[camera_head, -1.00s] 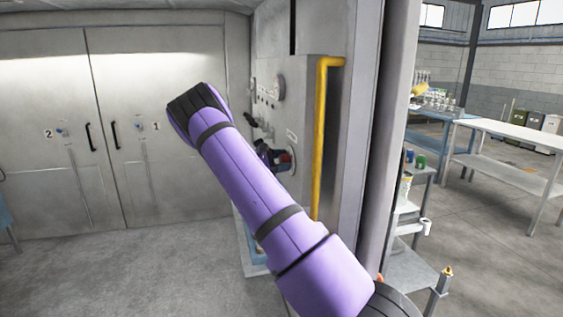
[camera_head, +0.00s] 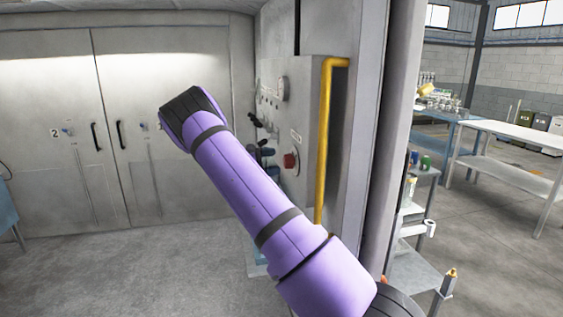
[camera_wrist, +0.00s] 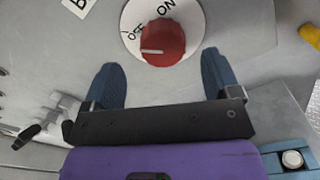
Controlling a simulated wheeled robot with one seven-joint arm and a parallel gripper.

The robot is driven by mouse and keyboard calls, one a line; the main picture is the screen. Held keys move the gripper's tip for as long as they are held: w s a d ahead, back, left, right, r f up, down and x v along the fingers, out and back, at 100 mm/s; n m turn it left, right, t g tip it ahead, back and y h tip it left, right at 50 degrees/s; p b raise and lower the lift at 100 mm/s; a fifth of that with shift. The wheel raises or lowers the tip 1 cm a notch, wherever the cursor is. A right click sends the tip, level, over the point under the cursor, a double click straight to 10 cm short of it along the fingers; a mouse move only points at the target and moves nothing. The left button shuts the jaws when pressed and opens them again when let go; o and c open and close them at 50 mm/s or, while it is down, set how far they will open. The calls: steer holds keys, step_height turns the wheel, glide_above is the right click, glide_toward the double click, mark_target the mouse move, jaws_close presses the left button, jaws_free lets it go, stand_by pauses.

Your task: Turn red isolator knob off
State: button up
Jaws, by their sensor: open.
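The red isolator knob (camera_wrist: 163,43) sits on a round white dial plate (camera_wrist: 190,17) marked ON and OFF in the wrist view. A pale line on the knob points left, a little below the OFF marking. In the head view the knob (camera_head: 290,160) shows on the side of the grey cabinet. My gripper (camera_wrist: 162,80) is open, with one blue finger at lower left and one at lower right of the knob. Nothing is between the fingers, and I cannot tell whether either touches the panel. In the head view my purple arm hides most of the gripper.
A yellow pipe (camera_head: 325,140) runs down the cabinet's (camera_head: 310,90) near edge. Black levers (camera_head: 253,120) stick out farther along the panel. Two grey doors (camera_head: 60,130) stand behind at left. The floor (camera_head: 130,270) at lower left is clear.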

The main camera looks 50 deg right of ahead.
steer(key=shift+v, duration=2.65)
